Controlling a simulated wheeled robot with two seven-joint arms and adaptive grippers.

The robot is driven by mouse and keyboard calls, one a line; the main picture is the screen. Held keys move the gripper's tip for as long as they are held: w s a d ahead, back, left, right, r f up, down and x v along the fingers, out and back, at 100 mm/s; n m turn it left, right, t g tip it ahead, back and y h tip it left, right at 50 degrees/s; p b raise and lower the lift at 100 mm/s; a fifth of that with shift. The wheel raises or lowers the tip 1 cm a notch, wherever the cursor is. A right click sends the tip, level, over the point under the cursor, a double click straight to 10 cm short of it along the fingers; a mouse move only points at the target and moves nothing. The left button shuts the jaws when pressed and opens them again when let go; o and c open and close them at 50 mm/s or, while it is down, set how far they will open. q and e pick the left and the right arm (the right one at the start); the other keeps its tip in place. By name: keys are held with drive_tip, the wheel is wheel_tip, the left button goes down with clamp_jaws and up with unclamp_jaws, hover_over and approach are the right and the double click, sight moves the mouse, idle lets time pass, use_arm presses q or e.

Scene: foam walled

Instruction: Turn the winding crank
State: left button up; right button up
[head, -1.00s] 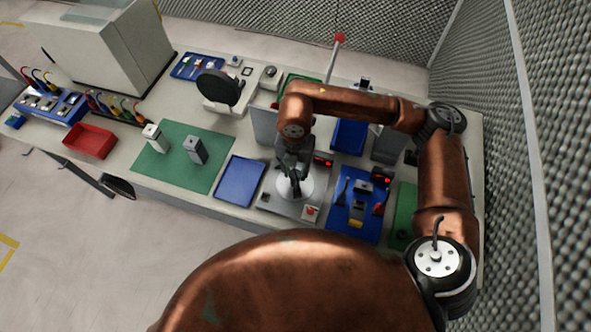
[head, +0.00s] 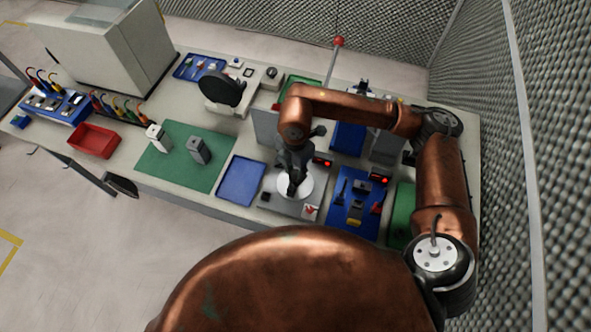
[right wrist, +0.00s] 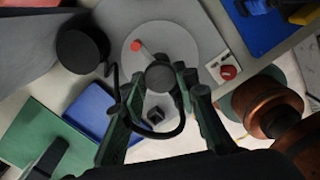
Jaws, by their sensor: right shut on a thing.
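The winding station is a grey plate with a pale round disc (head: 309,184) on the bench, in front of my right arm. In the right wrist view the disc (right wrist: 185,43) carries a small red-tipped pin (right wrist: 137,46). A dark grey round crank knob (right wrist: 160,77) stands over the disc's near part. My right gripper (head: 292,188) points down over the disc. In the right wrist view its two fingers (right wrist: 160,82) lie on either side of the knob and are shut on it. The gripper hides part of the disc in the head view. My left gripper is not in view.
A red button (head: 311,210) sits at the plate's front right corner. A blue tray (head: 241,181) lies left of the plate, a blue tool tray (head: 357,216) right. A grey upright panel (head: 266,128) stands behind.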

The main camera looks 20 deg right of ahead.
sight(295, 174)
drive_tip(key=shift+m+p, duration=0.95)
drive_tip(key=shift+m, duration=1.15)
drive_tip(key=shift+m, duration=0.6)
drive_tip(key=o, duration=1.1)
drive_tip(key=shift+o, duration=0.2)
wheel_tip(295, 174, up, 12)
